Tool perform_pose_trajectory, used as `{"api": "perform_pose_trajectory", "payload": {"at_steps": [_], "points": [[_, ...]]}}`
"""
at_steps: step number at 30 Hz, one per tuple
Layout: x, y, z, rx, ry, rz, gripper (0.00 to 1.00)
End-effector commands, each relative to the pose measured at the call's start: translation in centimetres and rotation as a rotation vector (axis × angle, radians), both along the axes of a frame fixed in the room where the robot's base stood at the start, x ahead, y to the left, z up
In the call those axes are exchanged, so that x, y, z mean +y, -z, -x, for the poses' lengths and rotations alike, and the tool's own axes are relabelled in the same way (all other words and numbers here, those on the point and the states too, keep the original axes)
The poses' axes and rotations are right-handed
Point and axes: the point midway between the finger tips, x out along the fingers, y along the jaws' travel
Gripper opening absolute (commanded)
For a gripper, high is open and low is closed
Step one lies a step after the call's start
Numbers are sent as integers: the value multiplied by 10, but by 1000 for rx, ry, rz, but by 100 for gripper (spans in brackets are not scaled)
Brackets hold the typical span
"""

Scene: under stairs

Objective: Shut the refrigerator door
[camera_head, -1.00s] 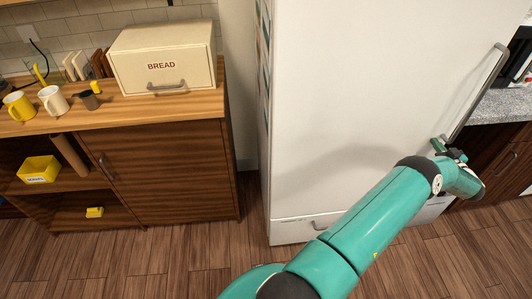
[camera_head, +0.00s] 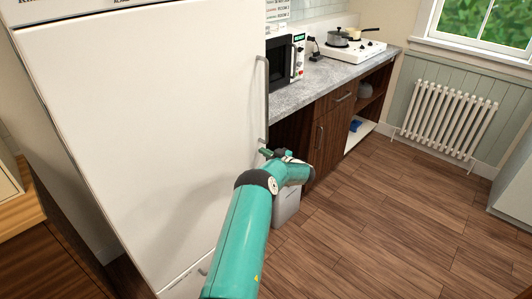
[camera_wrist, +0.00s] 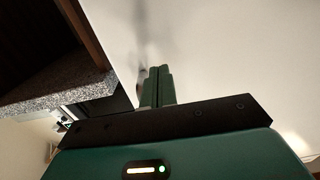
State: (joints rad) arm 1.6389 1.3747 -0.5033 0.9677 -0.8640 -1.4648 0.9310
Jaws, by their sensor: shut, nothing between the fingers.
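The white refrigerator door (camera_head: 150,120) fills the left half of the head view. I see no clear gap along its visible edges, but my gripper and arm hide part of its lower right side. Its long grey handle (camera_head: 265,95) runs upright along the right edge. My gripper (camera_head: 266,153) is shut and empty, just below the handle's lower end; I cannot tell whether it touches the door. In the wrist view the green fingertips (camera_wrist: 160,72) lie together in front of the pale door surface (camera_wrist: 235,60).
A grey counter (camera_head: 310,82) with a microwave (camera_head: 284,62) and white stove (camera_head: 345,50) stands right of the refrigerator. A grey bin (camera_head: 287,207) stands on the floor behind my arm. The wood floor (camera_head: 370,225) is clear toward the radiator (camera_head: 440,118).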

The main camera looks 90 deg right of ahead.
Motion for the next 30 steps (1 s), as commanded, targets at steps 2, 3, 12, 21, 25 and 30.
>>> {"api": "perform_pose_trajectory", "payload": {"at_steps": [2,3,12,21,25,30], "points": [[0,-1,-3,0,-2,1,0],[0,-1,-4,-1,-2,1,0],[28,-1,27,-1,0,-1,0],[61,-1,64,0,0,0,0],[67,0,70,-1,-1,1,0],[68,0,71,0,-1,0,0]]}}
